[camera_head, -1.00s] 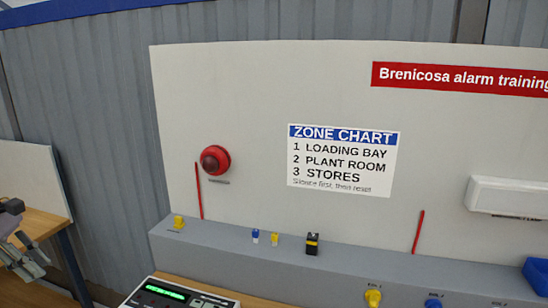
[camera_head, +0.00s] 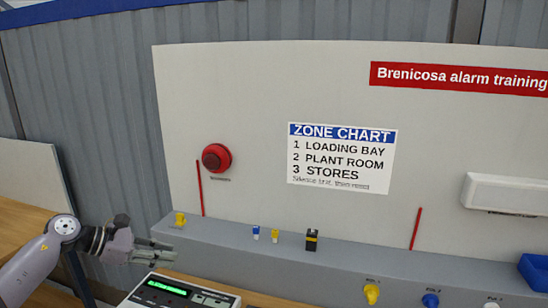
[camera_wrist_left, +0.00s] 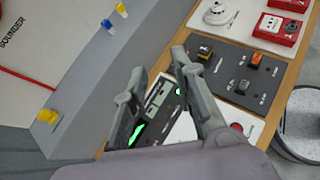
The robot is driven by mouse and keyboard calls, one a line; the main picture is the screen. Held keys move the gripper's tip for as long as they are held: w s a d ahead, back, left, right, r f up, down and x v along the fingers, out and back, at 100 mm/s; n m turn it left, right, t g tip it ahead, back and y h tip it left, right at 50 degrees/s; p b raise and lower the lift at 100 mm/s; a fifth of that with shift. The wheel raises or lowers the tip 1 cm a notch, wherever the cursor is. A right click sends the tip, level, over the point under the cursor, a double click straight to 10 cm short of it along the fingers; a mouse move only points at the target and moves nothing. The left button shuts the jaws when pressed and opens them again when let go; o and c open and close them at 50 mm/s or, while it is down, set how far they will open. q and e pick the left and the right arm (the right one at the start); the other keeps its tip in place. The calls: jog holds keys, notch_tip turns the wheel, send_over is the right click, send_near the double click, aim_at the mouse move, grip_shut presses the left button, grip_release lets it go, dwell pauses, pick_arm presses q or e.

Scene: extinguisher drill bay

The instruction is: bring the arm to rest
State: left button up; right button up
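My left gripper (camera_head: 163,252) reaches in from the left in the head view, its fingers pointing right. It is beside the grey ledge (camera_head: 330,262), near the control panel (camera_head: 160,297) with a lit green display. In the left wrist view my left gripper (camera_wrist_left: 158,62) has its two fingers apart with nothing between them. The control panel shows behind and between the fingers (camera_wrist_left: 160,98), partly hidden by them. I cannot tell whether the gripper touches anything. My right gripper is in neither view.
A yellow part (camera_head: 180,219), small blue and yellow pieces (camera_head: 256,232) and a black-yellow block (camera_head: 312,240) stand on the ledge. A red sounder (camera_head: 216,157) is on the white board. In the wrist view, a dark panel (camera_wrist_left: 228,85) and a round grey bin (camera_wrist_left: 300,125) lie right.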

pick_arm(q)
jog(key=d+r+n+t+h, duration=0.2)
jog(key=d+n+t+h, duration=0.3)
jog(key=d+n, duration=0.6)
jog(key=s+a+f+n+t+y, duration=0.1)
jog(key=s+a+f+n+y, duration=0.2)
jog(key=s+f+n+y, duration=0.9)
jog(key=s+a+f+n+t+y, duration=0.1)
jog(key=s+a+f+n+y, duration=0.3)
jog(key=n, duration=1.4)
jog(key=s+d+f+n+g, duration=0.1)
jog(key=s+f+n+g, duration=0.3)
jog(key=s, duration=0.7)
jog(key=s+d+f+n+g, duration=0.25)
jog(key=s+f+g, duration=0.25)
jog(key=s, duration=0.6)
jog(key=s+f+g+b, duration=0.25)
jog(key=f+b, duration=1.05)
jog(key=f, duration=2.9)
jog(key=s+a+f+b, duration=0.2)
jog(key=s+f+b, duration=0.2)
jog(key=s+f, duration=0.4)
jog(key=s+a+f+b, duration=0.1)
jog(key=s+f+b, duration=0.4)
jog(key=f, duration=0.9)
jog(key=s, duration=0.3)
jog(key=shift+s+a+h, duration=0.15)
jog(key=shift+a+h, duration=0.15)
jog(key=shift+a, duration=0.1)
